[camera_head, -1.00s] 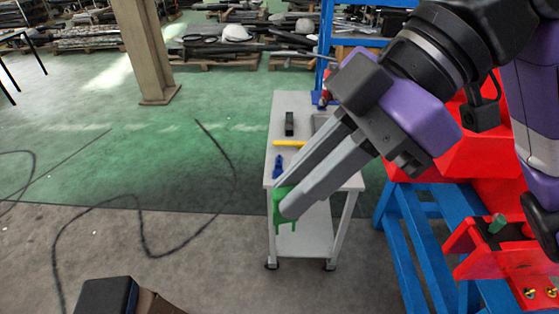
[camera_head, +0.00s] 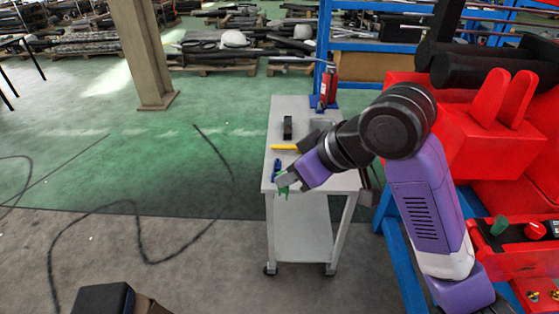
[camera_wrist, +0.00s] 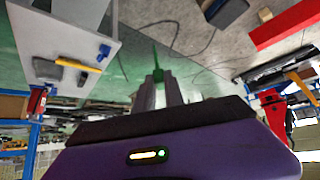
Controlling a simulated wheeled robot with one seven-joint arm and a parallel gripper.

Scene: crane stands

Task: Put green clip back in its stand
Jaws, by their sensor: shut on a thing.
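The green clip (camera_head: 282,189) is small and sits at the tip of my gripper (camera_head: 287,180), by the left front corner of the grey table (camera_head: 300,109). My gripper is shut on it; in the wrist view the clip (camera_wrist: 155,53) stands up between the fingertips (camera_wrist: 158,77), apart from the tabletop. A blue clip (camera_head: 277,166) lies on the table just beyond it and also shows in the wrist view (camera_wrist: 103,52). I cannot tell which thing is the green clip's stand.
A yellow piece (camera_head: 285,147) and a black block (camera_head: 288,127) are on the table. A fire extinguisher (camera_head: 328,88) stands behind it. A red machine (camera_head: 455,130) on a blue frame fills the right side. The floor left of the table is open, with cables (camera_head: 140,230).

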